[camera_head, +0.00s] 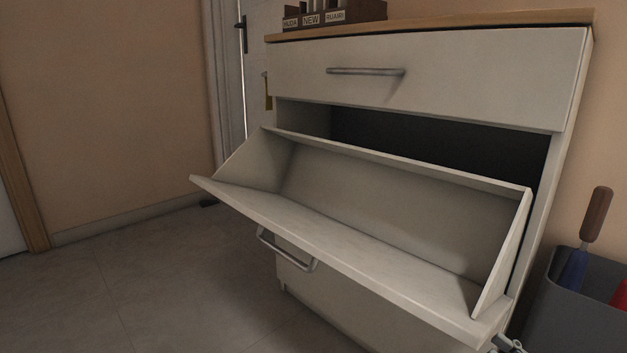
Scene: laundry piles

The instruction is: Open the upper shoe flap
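The upper shoe flap (330,236) of the white cabinet is tilted far out and down. Its inside shows as an empty, open bin with side walls and a back panel. A grey bar handle (286,252) shows below the flap's front edge; I cannot tell for sure which flap it belongs to. The lower front (318,300) is partly hidden under the tilted flap. A small piece of what looks like my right gripper (508,344) shows at the bottom edge, near the flap's right corner; its fingers cannot be made out. My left gripper is out of view.
A closed drawer (440,75) with a bar handle (365,71) sits above the flap. A labelled box (335,14) stands on the wooden top. A grey bin (575,310) with tools stands at the right. The floor at left is clear.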

